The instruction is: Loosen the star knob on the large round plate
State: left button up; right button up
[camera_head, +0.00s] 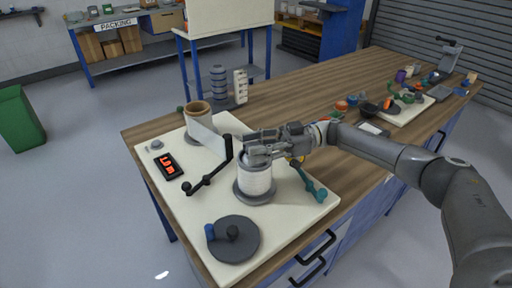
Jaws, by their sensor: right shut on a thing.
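A large dark round plate (247,248) lies flat at the front of the cream board. A small dark knob (233,232) stands near its middle, and a blue upright grip (210,232) stands by its left edge. A white roll (255,182) stands upright on a grey round base behind the plate. My right gripper (250,149) reaches in from the right and is at the top of this roll, apart from the plate in front. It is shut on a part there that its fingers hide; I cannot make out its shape. My left gripper is not in view.
The cream board (290,222) also bears a black crank arm (208,175), a teal lever (309,182), a brown-cored roll (199,118) and a red-lit display (167,165). Small parts crowd the table's far right. The wooden table (300,95) is mostly clear behind the board.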

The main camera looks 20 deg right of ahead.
jog(key=o, duration=1)
jog(key=shift+a+r, duration=0.1)
jog(key=shift+o, duration=0.2)
jog(key=d, duration=1.2)
jog(key=shift+s, duration=0.1)
